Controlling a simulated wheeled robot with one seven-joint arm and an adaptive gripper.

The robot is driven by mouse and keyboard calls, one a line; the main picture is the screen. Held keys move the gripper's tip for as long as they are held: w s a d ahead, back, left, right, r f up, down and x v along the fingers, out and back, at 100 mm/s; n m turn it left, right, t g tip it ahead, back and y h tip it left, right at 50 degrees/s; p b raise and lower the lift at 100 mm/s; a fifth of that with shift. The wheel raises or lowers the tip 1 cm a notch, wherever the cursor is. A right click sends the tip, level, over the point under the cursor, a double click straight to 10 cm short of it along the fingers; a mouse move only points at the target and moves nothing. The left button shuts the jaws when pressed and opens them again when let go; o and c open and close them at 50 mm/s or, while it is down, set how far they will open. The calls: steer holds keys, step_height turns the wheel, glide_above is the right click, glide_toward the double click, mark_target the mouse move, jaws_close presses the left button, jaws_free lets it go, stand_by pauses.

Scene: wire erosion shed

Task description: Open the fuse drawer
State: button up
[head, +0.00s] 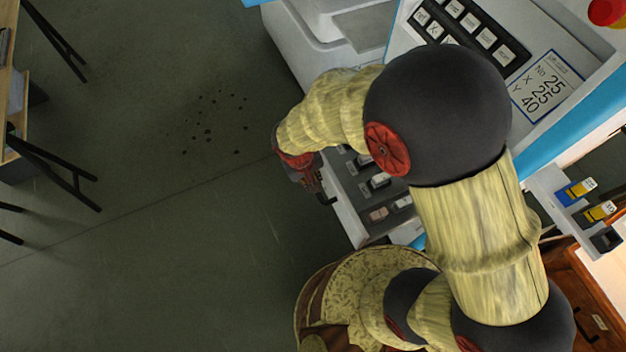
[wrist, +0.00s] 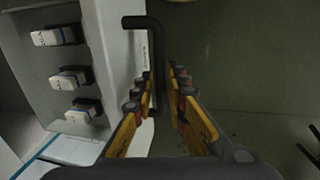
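The fuse drawer (head: 347,207) stands out from the pale machine, with its inside showing. Several white-topped fuses sit in it. In the wrist view the drawer's pale front wall (wrist: 115,50) is at the left, with fuses (wrist: 70,78) behind it. A black bar handle (wrist: 157,45) stands off the front. My gripper (wrist: 162,88) has its yellow and dark fingers on either side of the handle bar, closed on it. In the head view my gripper (head: 312,180) is at the drawer's front, and my arm hides part of the drawer and machine.
The machine's panel (head: 475,35) has keys, a label card (head: 545,87) and a red button (head: 606,11). A small shelf at right holds blue and yellow items (head: 576,191). A wooden cabinet (head: 590,290) is below it. Open floor (head: 180,200) lies left of the drawer.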

steer(key=o, duration=0.4)
steer(key=shift+c, duration=0.2)
step_height(320, 180, up, 12)
steer(key=a, duration=0.2)
steer(key=shift+s, duration=0.4)
steer(key=shift+f, duration=0.15)
steer(key=s+d+r+m+t+y, duration=0.1)
steer(key=s+d+r, duration=0.3)
steer(key=d+r, duration=0.4)
steer(key=s+d+r+m+t+y, duration=0.1)
steer(key=s+d+r+m+t, duration=0.2)
steer(key=d+r, duration=0.6)
step_height(320, 180, up, 4)
steer(key=shift+s+d+r+t, duration=0.25)
steer(key=shift+s+t, duration=0.15)
steer(key=shift+s, duration=0.45)
